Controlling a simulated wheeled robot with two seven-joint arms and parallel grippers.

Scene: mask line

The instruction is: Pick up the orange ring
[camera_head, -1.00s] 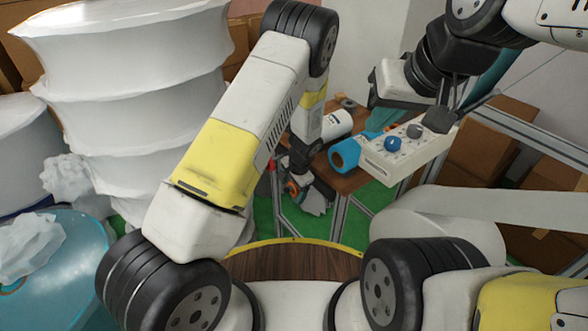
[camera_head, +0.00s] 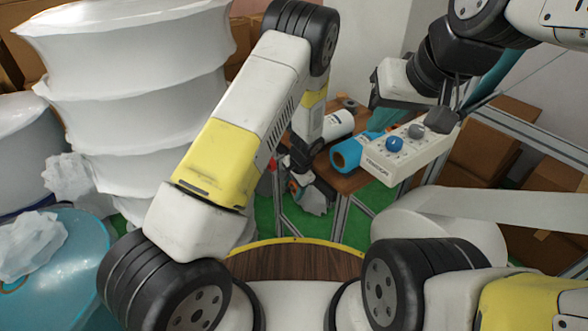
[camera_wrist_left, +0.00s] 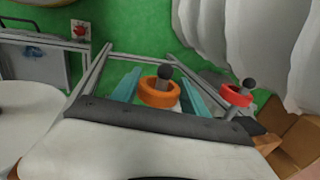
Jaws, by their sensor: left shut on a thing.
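The orange ring (camera_wrist_left: 158,93) sits between the two teal fingers of my left gripper (camera_wrist_left: 160,88) in the left wrist view. A dark ball-topped post shows at the ring. In the head view my left gripper (camera_head: 293,183) is low beside the small wooden table, with a bit of the orange ring (camera_head: 292,187) visible at it. The gripper is shut on the ring. Whether the ring is clear of its post cannot be told. My right gripper (camera_head: 384,115) is at the upper right, far from the ring, its fingers mostly hidden.
A red ring (camera_wrist_left: 237,95) with a similar dark ball stands right of the orange one. A wooden table (camera_head: 347,178) carries a blue roll (camera_head: 347,155) and a white roll. A white control box (camera_head: 403,155) with knobs is in front. Tall white rolls (camera_head: 130,90) fill the left.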

